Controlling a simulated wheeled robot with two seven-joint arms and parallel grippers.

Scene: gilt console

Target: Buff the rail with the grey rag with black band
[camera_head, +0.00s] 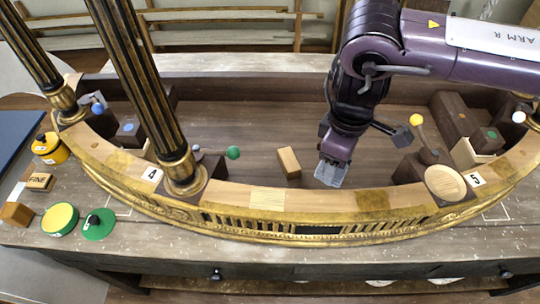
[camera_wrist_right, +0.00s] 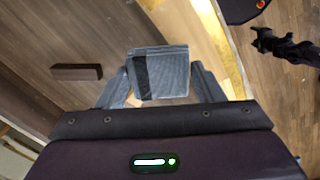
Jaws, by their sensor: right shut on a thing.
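The grey rag with black band (camera_wrist_right: 172,73) is held between the two fingers of my right gripper (camera_wrist_right: 160,88) in the wrist view; the black band crosses its left part. In the head view the rag (camera_head: 330,176) hangs below my right gripper (camera_head: 333,160), at the inner edge of the curved rail (camera_head: 318,199). I cannot tell whether it touches the rail. The rail has a pale wood top with a lighter patch (camera_head: 268,198) and darker brownish patches (camera_head: 372,201), and a gilt front. My left gripper is out of view.
A small wooden block (camera_head: 289,162) lies behind the rail, left of the rag. A green-knobbed lever (camera_head: 232,153) and a black-gold column (camera_head: 150,100) stand farther left. A yellow-knobbed lever (camera_head: 416,121) and round wooden disc (camera_head: 445,183) are on the right.

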